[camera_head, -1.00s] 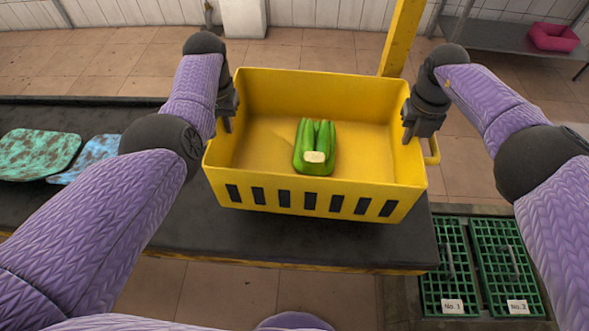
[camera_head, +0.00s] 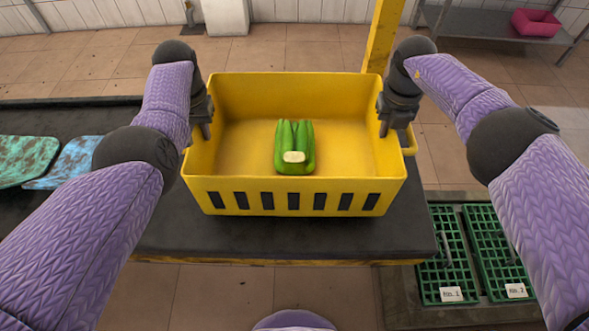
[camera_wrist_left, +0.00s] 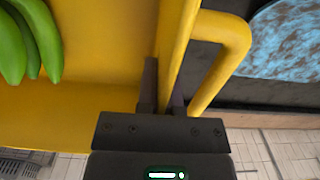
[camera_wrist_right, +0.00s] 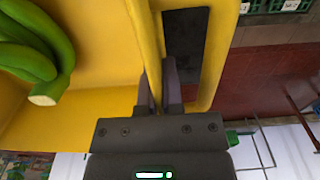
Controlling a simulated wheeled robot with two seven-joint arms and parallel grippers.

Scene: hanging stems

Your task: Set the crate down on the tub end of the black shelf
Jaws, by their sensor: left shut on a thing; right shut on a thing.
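The yellow crate (camera_head: 295,198) is in the middle of the head view, with a bunch of green bananas (camera_head: 295,150) inside. My left gripper (camera_head: 205,130) is shut on the crate's left wall; the left wrist view shows the wall (camera_wrist_left: 178,40) between its fingers beside a looped handle. My right gripper (camera_head: 384,128) is shut on the right wall (camera_wrist_right: 146,35). The crate looks level over the near end of a black belt or bench; I cannot tell whether it touches. A dark grey shelf (camera_head: 470,30) stands at the back right, with a pink tub (camera_head: 536,22) at its right end.
The black surface (camera_head: 290,240) has a yellow front edge. Mottled teal (camera_head: 25,160) and blue (camera_head: 75,160) pieces lie on it at the left. A yellow post (camera_head: 383,35) rises behind the crate. Green grids (camera_head: 447,260) with number cards are at the lower right. Tiled floor is open behind.

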